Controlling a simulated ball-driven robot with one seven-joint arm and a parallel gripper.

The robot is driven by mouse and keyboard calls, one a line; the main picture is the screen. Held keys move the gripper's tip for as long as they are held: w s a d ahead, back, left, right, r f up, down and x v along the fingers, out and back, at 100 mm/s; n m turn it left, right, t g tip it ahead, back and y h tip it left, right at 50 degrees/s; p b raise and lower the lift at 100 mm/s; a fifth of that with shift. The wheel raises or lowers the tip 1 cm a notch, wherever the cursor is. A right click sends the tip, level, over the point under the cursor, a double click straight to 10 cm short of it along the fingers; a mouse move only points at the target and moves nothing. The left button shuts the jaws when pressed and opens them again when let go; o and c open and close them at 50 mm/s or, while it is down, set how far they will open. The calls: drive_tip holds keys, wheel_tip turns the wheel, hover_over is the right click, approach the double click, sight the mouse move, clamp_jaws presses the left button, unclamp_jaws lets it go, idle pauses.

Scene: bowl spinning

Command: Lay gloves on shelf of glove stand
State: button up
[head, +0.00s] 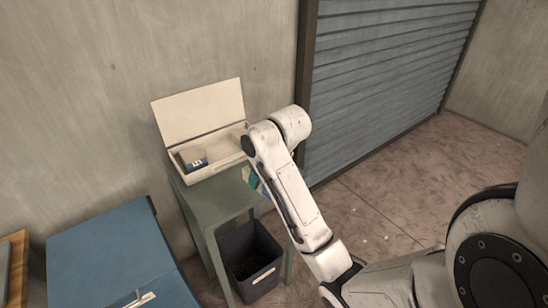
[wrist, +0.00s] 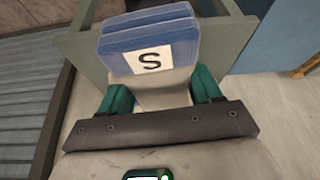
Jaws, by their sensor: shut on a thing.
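My gripper (wrist: 162,92) has green fingers closed on both sides of a pale part below a blue folded stack, which I take as the gloves (wrist: 150,28), with a white label reading "S". In the head view my arm hides most of the gripper; a bit of green and blue (head: 250,178) shows at its left edge, beside the stand. The grey-green glove stand (head: 208,203) is against the wall, and its frame (wrist: 88,48) also shows behind the gloves in the wrist view. My arm and the stand's top hide its shelf area in the head view.
A dark bin (head: 252,262) stands under the stand. A blue cabinet (head: 115,255) is to the left. A slatted shutter (head: 385,75) is behind right; floor there is clear.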

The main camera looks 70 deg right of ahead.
drive_tip(key=w+a+f+n, duration=0.1)
drive_tip(key=w+a+f, duration=0.1)
drive_tip(key=a+f, duration=0.4)
drive_tip(key=w+a+f+n+y, duration=0.1)
drive_tip(key=a+f, duration=0.5)
drive_tip(key=a, duration=0.9)
drive_tip(key=w+a+f+n, duration=0.3)
drive_tip(key=a+f, duration=0.3)
drive_tip(key=a, duration=0.5)
drive_tip(key=shift+w+t+y, duration=0.25)
drive_tip(key=shift+t+y, duration=0.05)
drive_tip(key=shift+y, duration=0.1)
